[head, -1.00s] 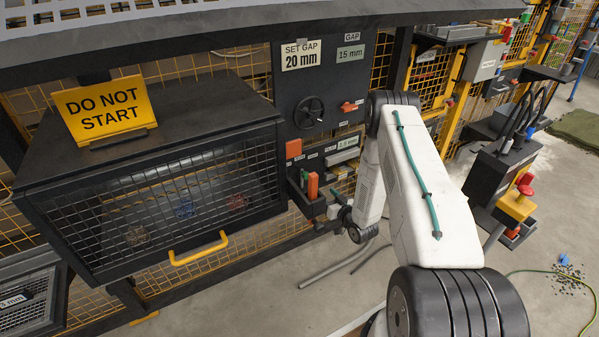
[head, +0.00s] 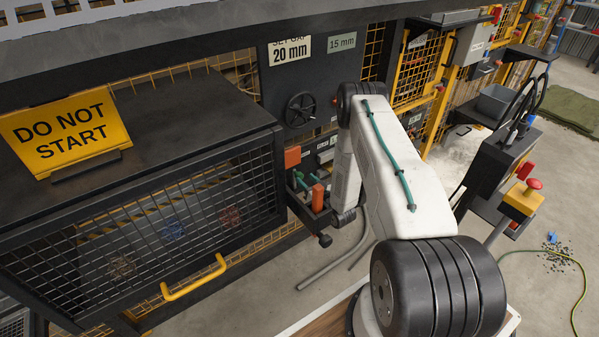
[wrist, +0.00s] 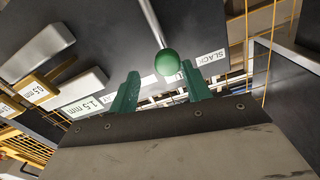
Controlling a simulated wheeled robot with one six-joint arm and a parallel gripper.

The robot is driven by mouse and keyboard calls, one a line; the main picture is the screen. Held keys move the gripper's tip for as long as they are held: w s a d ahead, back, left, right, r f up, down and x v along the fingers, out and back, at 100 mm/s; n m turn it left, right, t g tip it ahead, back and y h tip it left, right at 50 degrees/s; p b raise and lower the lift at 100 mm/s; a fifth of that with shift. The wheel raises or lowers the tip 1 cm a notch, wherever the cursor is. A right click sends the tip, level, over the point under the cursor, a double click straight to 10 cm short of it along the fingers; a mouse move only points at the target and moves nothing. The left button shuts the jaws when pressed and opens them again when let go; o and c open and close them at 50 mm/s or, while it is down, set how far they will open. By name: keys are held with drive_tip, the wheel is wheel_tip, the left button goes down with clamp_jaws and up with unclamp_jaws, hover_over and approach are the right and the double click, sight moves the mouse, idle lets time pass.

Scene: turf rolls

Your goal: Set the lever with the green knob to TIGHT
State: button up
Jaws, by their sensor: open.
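In the wrist view the green knob (wrist: 168,62) is a ball on the end of a straight metal lever rod (wrist: 151,22). My gripper (wrist: 161,80) has its two green fingers apart, one on each side below the knob. The knob appears just past the fingertips and in line with the gap; I cannot tell whether it touches either finger. A SLACK label (wrist: 211,58) shows to the right of the knob. I cannot read a TIGHT label; another pale label lies partly hidden between the fingers. In the head view my arm covers part of the control area, and small green parts there are unclear.
A black handwheel (head: 300,111) and an orange block (head: 292,157) are on the dark panel. The mesh-fronted box (head: 150,225) with a DO NOT START sign (head: 66,132) stands at left. Grey-white blocks with 1.5 mm (wrist: 88,105) and 0.5 mm labels show in the wrist view.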

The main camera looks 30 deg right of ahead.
sight(297, 173)
drive_tip(key=shift+n+y, duration=0.3)
drive_tip(key=w, duration=0.2)
drive_tip(key=w+a, duration=0.1)
drive_tip(key=w, duration=0.3)
drive_tip(key=shift+a+r, duration=0.2)
drive_tip(key=shift+a, duration=0.15)
drive_tip(key=shift+d+f, duration=0.1)
drive_tip(key=shift+d, duration=0.25)
drive_tip(key=shift+c, duration=0.3)
